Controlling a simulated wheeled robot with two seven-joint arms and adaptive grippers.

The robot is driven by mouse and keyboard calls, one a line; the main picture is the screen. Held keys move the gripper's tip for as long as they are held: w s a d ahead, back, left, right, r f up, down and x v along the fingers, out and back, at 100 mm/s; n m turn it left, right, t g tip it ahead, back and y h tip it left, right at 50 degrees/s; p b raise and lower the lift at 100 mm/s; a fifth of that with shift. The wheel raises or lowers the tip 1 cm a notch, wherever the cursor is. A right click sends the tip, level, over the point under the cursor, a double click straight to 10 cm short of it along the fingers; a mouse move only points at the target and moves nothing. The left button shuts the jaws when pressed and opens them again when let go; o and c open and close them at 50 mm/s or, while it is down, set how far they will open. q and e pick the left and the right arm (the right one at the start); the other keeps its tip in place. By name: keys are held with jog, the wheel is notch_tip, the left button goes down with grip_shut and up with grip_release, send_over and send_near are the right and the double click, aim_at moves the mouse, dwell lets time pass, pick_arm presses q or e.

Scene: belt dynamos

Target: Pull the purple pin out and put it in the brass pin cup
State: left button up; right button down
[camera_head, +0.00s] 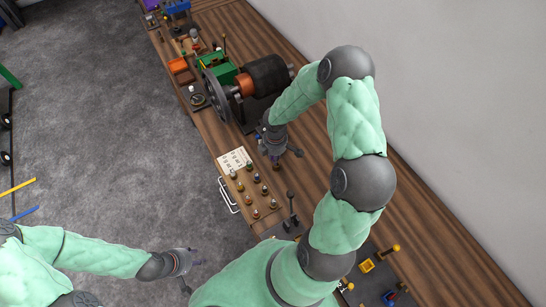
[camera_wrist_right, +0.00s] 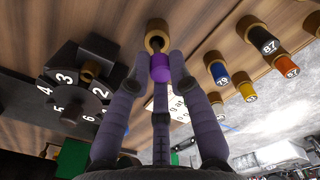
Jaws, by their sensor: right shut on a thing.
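The purple pin (camera_wrist_right: 160,68) is between the fingertips of my right gripper (camera_wrist_right: 161,75) in the wrist view. The brass pin cup (camera_wrist_right: 157,32) is right beyond it, its dark opening facing the pin. I cannot tell whether the pin's end is inside the cup or just above it. In the head view my right gripper (camera_head: 276,152) points down at the bench, just beyond the panel of small pegs; the pin is too small there to make out. My left gripper (camera_head: 190,268) is empty over the floor at lower left, its fingers spread.
Several brass pegs with coloured number labels stand on a wooden board (camera_head: 246,188). A dark numbered dial (camera_wrist_right: 82,80) is left of the gripper in the wrist view. The dynamo's copper and black drum (camera_head: 262,76) stands behind my right gripper. A black lever (camera_head: 291,205) stands nearer.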

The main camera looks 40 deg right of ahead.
jog(key=shift+d, duration=0.1)
jog(key=shift+s+d+p, duration=0.2)
jog(key=shift+d+p, duration=0.05)
jog(key=shift+p, duration=0.2)
jog(key=shift+r, duration=0.1)
jog(key=shift+a+y+p, duration=0.1)
jog(key=shift+y+p, duration=0.2)
jog(key=shift+p, duration=0.55)
jog(key=shift+y+p, duration=0.6)
jog(key=shift+p, duration=2.05)
jog(key=shift+b, duration=0.9)
dwell(0.5)
jog(key=shift+w+f+b, duration=0.1)
jog(key=shift+f+b, duration=1.1)
jog(key=shift+f, duration=0.3)
jog(key=c, duration=1.1)
grip_release()
jog(key=shift+o, duration=0.2)
jog(key=shift+d+r, duration=0.1)
jog(key=shift+d, duration=0.1)
